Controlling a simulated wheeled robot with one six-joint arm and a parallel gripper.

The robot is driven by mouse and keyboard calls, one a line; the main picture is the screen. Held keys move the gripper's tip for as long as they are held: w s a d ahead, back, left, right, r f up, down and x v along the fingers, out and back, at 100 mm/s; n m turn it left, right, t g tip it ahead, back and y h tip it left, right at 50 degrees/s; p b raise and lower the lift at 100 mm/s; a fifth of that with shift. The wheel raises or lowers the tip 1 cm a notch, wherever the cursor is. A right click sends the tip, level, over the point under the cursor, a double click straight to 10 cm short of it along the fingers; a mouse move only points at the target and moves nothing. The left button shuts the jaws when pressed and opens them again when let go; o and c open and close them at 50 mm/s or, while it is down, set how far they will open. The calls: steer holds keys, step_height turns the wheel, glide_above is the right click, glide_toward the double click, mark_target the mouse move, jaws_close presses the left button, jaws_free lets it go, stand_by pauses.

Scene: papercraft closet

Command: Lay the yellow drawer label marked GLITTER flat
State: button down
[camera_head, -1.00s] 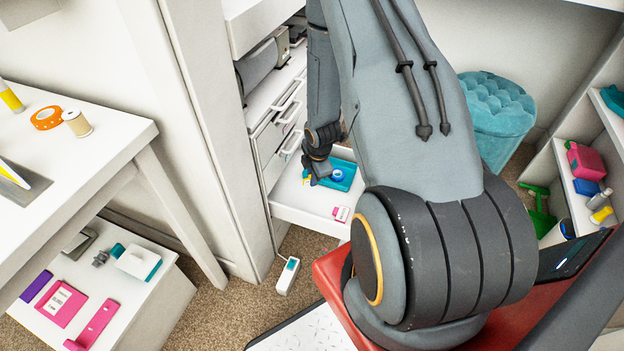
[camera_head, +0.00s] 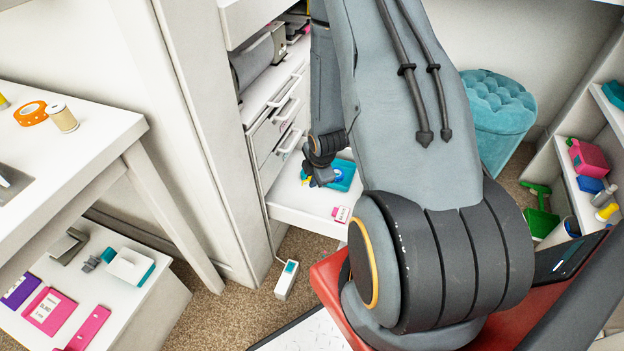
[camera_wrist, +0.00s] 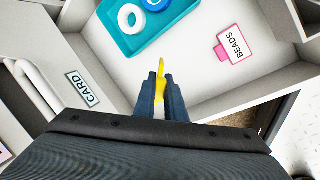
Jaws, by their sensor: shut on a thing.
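My gripper (camera_wrist: 160,92) is shut on a thin yellow piece (camera_wrist: 161,72), seen nearly edge-on between the fingertips in the wrist view. No lettering on the yellow piece can be read, so I cannot tell whether it is the GLITTER label. It is held over the open white drawer (camera_wrist: 195,75); whether it touches the drawer floor I cannot tell. In the head view my gripper (camera_head: 322,176) is over the same drawer, beside the teal tray (camera_head: 345,172), and mostly hides the yellow piece.
The teal tray holds a white ring (camera_wrist: 131,18) and a blue ring (camera_wrist: 155,3). A CARD label (camera_wrist: 83,88) is on a front at left. The drawer's middle floor is bare.

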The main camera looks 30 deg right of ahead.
steer(key=c, duration=1.7)
jaws_free()
steer(key=shift+c, duration=0.2)
steer(key=p+v, duration=0.1)
steer(key=v, duration=0.7)
steer(key=shift+f, duration=0.1)
